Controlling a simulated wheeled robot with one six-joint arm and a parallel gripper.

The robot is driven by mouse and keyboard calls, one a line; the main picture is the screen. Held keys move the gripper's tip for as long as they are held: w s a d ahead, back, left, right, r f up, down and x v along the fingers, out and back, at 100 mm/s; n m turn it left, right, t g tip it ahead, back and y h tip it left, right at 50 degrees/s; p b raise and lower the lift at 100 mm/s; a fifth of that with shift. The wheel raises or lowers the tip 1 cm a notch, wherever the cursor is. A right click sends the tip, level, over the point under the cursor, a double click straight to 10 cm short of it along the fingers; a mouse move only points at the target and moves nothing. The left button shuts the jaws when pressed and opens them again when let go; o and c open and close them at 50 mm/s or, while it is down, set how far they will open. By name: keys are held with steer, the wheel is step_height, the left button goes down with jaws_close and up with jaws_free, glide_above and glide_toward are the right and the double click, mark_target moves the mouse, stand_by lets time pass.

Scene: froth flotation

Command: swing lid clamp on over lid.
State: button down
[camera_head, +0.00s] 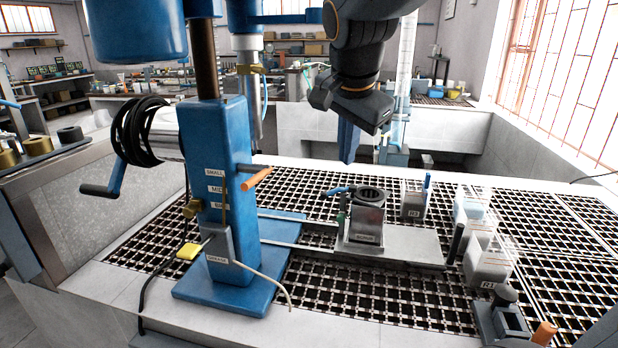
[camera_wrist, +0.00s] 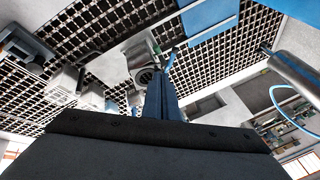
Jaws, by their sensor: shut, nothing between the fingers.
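A small grey cell (camera_head: 364,228) stands on a metal plate on the grating in the head view, with a dark round lid (camera_head: 370,195) on top. The lid also shows in the wrist view (camera_wrist: 146,76). The lid clamp seems to be the short blue lever (camera_head: 338,190) at the left of the lid, pointing left. In the wrist view the blue lever (camera_wrist: 169,60) lies beside the lid; I cannot tell whether any of it covers the lid. My gripper (camera_head: 348,160), with blue fingers, is shut and empty above the lid, apart from the lever. In the wrist view the fingers (camera_wrist: 160,88) partly hide the cell.
A blue column (camera_head: 226,200) with a crank and an orange handle stands left of the cell. Labelled containers (camera_head: 413,203) and (camera_head: 488,260) stand to the right. A dark upright bar (camera_head: 456,243) is at the plate's right end. Open grating (camera_head: 355,300) lies in front.

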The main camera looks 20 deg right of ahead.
steer(key=p, duration=0.2)
glide_toward(330, 193)
step_height(330, 193, down, 3)
steer(key=s+d, duration=0.1)
steer(key=d, duration=0.2)
steer(key=shift+w+a+f+p, duration=0.3)
steer(key=shift+w+f, duration=0.3)
steer(key=shift+w, duration=0.15)
steer(key=shift+w+a+f+p, duration=0.2)
steer(key=shift+w+a+f, duration=0.1)
steer(key=shift+w+f, duration=0.4)
steer(key=shift+w+a+r, duration=0.1)
steer(key=shift+w, duration=0.05)
steer(key=shift+w+a+b, duration=0.15)
steer(key=shift+b, duration=0.3)
